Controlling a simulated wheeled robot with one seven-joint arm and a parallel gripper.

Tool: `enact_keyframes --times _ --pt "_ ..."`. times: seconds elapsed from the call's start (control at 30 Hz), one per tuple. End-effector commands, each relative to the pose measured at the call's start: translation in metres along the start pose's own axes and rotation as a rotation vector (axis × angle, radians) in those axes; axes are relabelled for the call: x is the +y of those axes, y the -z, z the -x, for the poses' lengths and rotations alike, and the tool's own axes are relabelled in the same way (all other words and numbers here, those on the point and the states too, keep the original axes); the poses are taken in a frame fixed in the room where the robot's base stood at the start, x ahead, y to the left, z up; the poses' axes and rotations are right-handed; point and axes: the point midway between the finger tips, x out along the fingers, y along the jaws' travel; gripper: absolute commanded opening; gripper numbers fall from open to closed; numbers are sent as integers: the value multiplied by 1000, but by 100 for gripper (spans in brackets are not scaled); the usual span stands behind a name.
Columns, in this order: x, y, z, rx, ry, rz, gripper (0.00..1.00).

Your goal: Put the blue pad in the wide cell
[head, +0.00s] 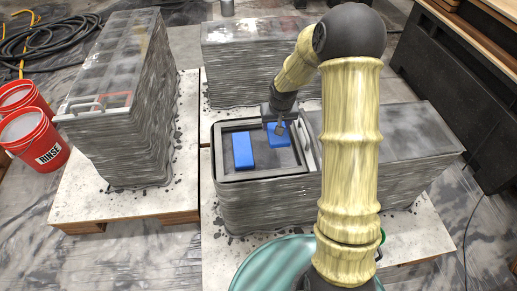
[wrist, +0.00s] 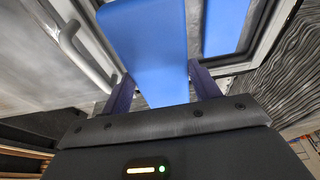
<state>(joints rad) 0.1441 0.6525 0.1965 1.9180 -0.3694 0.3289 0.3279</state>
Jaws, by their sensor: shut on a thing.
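A blue pad (wrist: 148,45) is between the two fingers of my gripper (wrist: 163,90), which is shut on it. In the head view this held pad (head: 278,140) is at the right part of a dark-framed tray (head: 262,175) set on a layered concrete block. My gripper (head: 279,124) is above it and hides part of it. I cannot tell whether the pad touches the tray floor. A second blue pad (head: 243,151) lies in the left part of the tray, apart from the held one. It also shows in the wrist view (wrist: 224,26). The cell dividers are hard to make out.
A pale handle (head: 306,145) stands at the tray's right edge, close to my gripper. More concrete blocks stand at the left (head: 115,75) and behind (head: 250,55). Red buckets (head: 38,140) are at far left. A green round container (head: 285,265) is in front.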

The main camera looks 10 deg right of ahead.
Motion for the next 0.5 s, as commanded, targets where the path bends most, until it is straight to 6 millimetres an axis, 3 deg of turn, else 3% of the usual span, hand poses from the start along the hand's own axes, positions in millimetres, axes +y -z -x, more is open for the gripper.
enact_keyframes --times 0.13,0.4,0.5 --pt "2 -3 -9 -2 -1 -2 32" --pt "2 -16 -54 -3 -1 -4 32" --pt "3 -17 -61 0 -1 -4 32"
